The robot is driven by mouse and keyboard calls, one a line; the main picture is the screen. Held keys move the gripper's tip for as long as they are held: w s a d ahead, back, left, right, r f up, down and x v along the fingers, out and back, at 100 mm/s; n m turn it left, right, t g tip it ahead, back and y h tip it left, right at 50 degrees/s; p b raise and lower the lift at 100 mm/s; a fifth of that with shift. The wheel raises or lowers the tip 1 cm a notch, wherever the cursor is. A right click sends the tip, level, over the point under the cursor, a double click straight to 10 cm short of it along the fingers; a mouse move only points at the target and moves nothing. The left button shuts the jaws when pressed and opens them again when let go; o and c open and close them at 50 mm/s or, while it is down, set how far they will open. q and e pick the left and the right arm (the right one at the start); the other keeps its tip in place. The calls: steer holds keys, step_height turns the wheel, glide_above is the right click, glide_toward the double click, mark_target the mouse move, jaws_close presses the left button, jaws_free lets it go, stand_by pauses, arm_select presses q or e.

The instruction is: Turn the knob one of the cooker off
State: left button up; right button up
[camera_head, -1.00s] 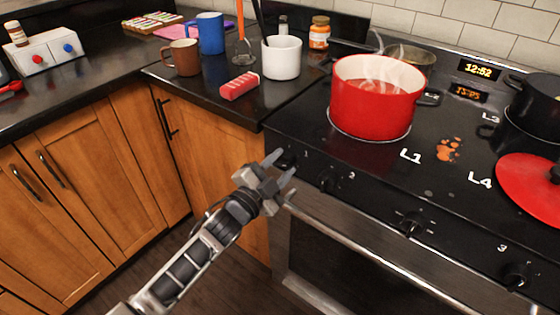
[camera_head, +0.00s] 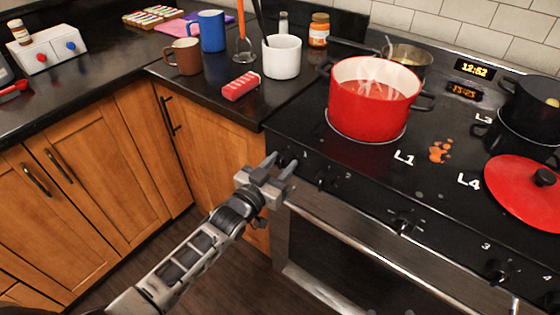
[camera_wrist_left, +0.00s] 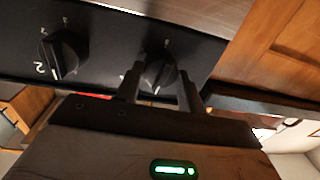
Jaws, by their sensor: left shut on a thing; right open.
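Knob one (camera_head: 287,158) is a black knob at the left end of the cooker's front panel (camera_head: 340,187). In the left wrist view the knob (camera_wrist_left: 158,72) sits between two dark fingers, with a pale pointer line on its face. My left gripper (camera_head: 281,162) is shut on knob one; it also shows in the left wrist view (camera_wrist_left: 159,88). In the head view its fingers hide part of the knob. My right gripper is not in view.
Knob two (camera_wrist_left: 61,56) is beside knob one. A steaming red pot (camera_head: 368,107) stands on the L1 burner. A red lid (camera_head: 520,190) and a black pot (camera_head: 530,108) are at the right.

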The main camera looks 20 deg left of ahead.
arm_select(q)
steer(key=shift+n, duration=0.9)
steer(key=o, duration=1)
steer(key=shift+c, duration=0.2)
steer(key=v, duration=1.6)
